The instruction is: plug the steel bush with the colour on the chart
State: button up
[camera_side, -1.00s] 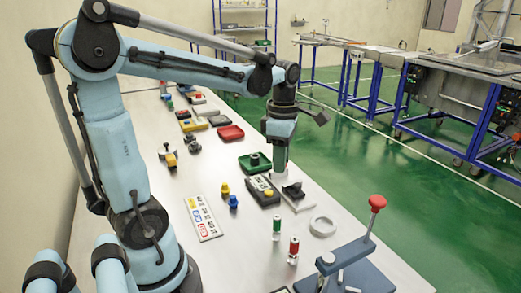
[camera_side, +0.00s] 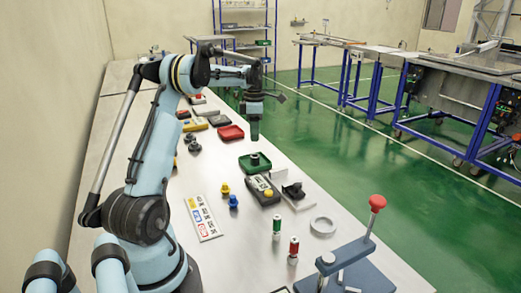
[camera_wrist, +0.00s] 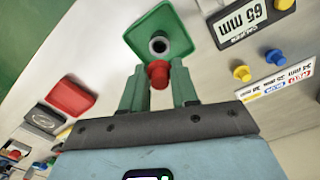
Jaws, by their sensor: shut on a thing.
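My gripper (camera_side: 254,135) is raised over the table near the green tray (camera_side: 252,170). In the wrist view its fingers (camera_wrist: 159,88) are shut on a red plug (camera_wrist: 158,72). The steel bush (camera_wrist: 158,46), a grey cylinder with a dark round hole, stands in the green tray, which also shows there (camera_wrist: 180,30). The red plug appears just short of the bush in that view, apart from it as far as I can tell. The chart (camera_side: 205,217) lies flat, with coloured labels too small to read surely. A yellow plug (camera_side: 225,188) and blue plug (camera_side: 234,202) stand beside it.
A dark meter (camera_side: 263,190) with a yellow button lies near the green tray; its display reads 65 mm in the wrist view. A red tray (camera_side: 231,133) lies farther back. A white ring (camera_side: 323,226), two small bottles and a red-knobbed lever press (camera_side: 377,202) are in front.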

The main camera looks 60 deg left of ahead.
jog(key=shift+f, duration=2.8)
jog(key=shift+f, duration=0.4)
dwell(0.6)
jog(key=o, duration=1.1)
